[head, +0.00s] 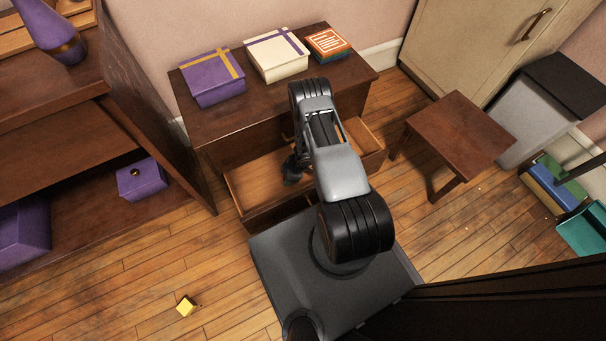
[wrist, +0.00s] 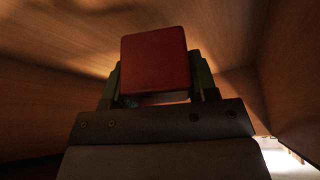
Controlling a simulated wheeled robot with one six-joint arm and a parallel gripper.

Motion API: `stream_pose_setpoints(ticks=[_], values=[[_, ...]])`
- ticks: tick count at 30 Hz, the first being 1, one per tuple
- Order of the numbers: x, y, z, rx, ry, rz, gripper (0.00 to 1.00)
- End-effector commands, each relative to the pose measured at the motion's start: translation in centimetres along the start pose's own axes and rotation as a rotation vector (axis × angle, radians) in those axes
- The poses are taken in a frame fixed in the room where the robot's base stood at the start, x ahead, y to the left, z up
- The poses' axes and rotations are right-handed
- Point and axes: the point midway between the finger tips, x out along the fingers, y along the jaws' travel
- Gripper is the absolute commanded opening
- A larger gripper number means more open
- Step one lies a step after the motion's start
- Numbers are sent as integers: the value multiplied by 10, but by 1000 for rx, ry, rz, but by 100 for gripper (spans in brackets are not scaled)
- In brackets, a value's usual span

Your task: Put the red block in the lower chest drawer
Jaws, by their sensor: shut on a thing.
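The red block (wrist: 155,62) is held between the two fingers of my gripper (wrist: 157,82) in the wrist view. Wooden drawer walls (wrist: 50,62) surround it there. In the head view the dark wood chest (head: 225,122) has an open drawer (head: 258,187) below a closed front panel (head: 235,150). My gripper (head: 292,172) reaches down into this open drawer, left of its middle. The red block does not show in the head view, hidden by my arm and gripper. I cannot tell whether the block touches the drawer floor.
Purple (head: 212,78), cream (head: 275,55) and orange (head: 328,43) boxes sit on the chest. A small wooden table (head: 460,130) stands to the right, a shelf unit (head: 150,110) to the left.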

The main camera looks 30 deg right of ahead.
Motion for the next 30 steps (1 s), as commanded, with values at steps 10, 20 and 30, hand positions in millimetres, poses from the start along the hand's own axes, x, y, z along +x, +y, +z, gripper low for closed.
stream_pose_setpoints(ticks=[10,20,30], values=[[-20,23,50,1,1,2,29],[-23,29,65,-1,0,1,29],[7,28,76,-1,0,1,29]])
